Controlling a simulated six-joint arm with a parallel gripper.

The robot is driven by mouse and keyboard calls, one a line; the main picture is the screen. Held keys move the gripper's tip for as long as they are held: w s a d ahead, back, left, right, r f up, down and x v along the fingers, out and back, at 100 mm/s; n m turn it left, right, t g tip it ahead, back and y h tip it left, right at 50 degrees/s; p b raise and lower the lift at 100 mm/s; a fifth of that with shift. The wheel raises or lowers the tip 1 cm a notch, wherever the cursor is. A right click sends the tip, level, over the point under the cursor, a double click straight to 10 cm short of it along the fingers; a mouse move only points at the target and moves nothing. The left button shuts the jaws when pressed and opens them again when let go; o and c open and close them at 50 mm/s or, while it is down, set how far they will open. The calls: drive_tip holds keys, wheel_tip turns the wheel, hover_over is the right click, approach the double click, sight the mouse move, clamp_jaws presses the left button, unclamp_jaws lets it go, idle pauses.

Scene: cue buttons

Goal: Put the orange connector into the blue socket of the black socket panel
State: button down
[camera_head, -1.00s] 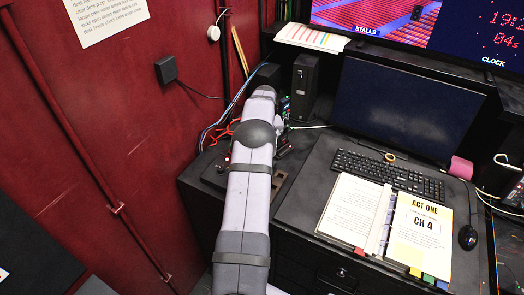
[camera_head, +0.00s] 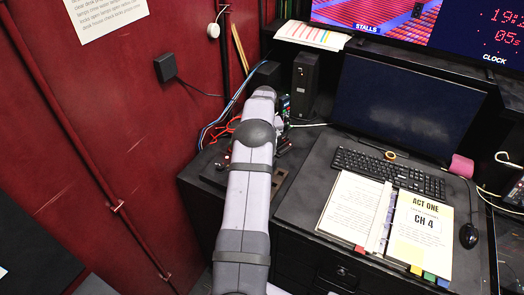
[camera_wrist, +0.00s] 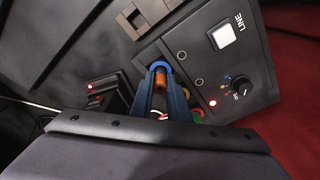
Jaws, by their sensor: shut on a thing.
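In the wrist view, my gripper (camera_wrist: 160,92) is shut on the orange connector (camera_wrist: 160,80), which sits between the fingertips. The blue socket (camera_wrist: 158,65) shows as a blue ring right at the connector's far end, on the black socket panel (camera_wrist: 182,60). The connector's end lines up with the ring; I cannot tell how far inside it is. A cable with white and red strands trails back between the fingers. In the head view, my arm hides the connector and most of the panel.
A green socket (camera_wrist: 197,117) and a yellow one lie right of the fingers. A panel with a LINE button (camera_wrist: 223,37) and a knob (camera_wrist: 240,84) is at right. Black blocks with red lights (camera_wrist: 105,92) stand at left. A keyboard (camera_head: 388,172) and open binder (camera_head: 385,222) lie right of my arm.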

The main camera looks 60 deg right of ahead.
drive_tip(key=shift+f+b, duration=0.35)
drive_tip(key=shift+f, duration=0.2)
idle(0.4)
drive_tip(key=c, duration=1.6)
unclamp_jaws()
drive_tip(key=shift+o, duration=0.7)
drive_tip(key=shift+r, duration=0.1)
drive_tip(key=shift+r+p, duration=2.3)
drive_tip(key=shift+r, duration=1.15)
